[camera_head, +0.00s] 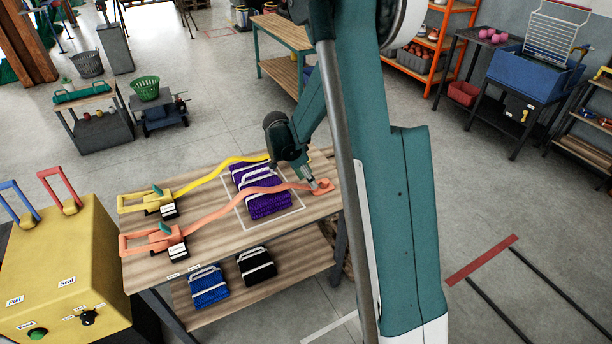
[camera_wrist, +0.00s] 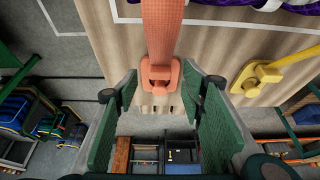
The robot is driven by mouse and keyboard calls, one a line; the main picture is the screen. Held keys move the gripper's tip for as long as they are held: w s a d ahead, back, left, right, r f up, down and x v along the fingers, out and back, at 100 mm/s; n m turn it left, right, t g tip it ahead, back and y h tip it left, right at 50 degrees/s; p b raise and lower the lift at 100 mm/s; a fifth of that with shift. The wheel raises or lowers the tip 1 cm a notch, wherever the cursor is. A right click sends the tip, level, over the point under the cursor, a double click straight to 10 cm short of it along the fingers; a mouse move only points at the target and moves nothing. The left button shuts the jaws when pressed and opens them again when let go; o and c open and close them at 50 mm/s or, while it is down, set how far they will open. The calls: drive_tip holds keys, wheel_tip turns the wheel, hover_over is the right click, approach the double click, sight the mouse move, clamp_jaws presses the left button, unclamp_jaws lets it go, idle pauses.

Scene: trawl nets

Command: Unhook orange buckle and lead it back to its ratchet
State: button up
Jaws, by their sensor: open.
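The orange buckle (camera_head: 322,187) is at the right edge of the wooden bench, at the end of the orange strap (camera_head: 225,207). The strap runs over the purple net bundle (camera_head: 268,203) to the orange ratchet (camera_head: 150,242) at the bench's left end. In the wrist view the buckle (camera_wrist: 159,76) lies between the fingertips of my gripper (camera_wrist: 161,91), which is open with space on both sides. In the head view my gripper (camera_head: 312,181) is right at the buckle. The hook under the buckle is not clearly visible.
A yellow buckle (camera_wrist: 258,76) sits close by on the bench edge, right of my gripper in the wrist view. Its yellow ratchet (camera_head: 148,201) stands behind the orange one. Blue (camera_head: 208,286) and black (camera_head: 256,265) bundles lie on the lower shelf. A yellow machine (camera_head: 65,265) stands at left.

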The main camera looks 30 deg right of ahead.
drive_tip(key=shift+b+x, duration=0.35)
drive_tip(key=shift+x, duration=2.05)
drive_tip(key=c, duration=1)
drive_tip(key=shift+d+r, duration=0.1)
drive_tip(key=shift+d, duration=0.35)
drive_tip(key=shift+r, duration=0.65)
drive_tip(key=shift+r+p, duration=1)
drive_tip(key=shift+r, duration=1.45)
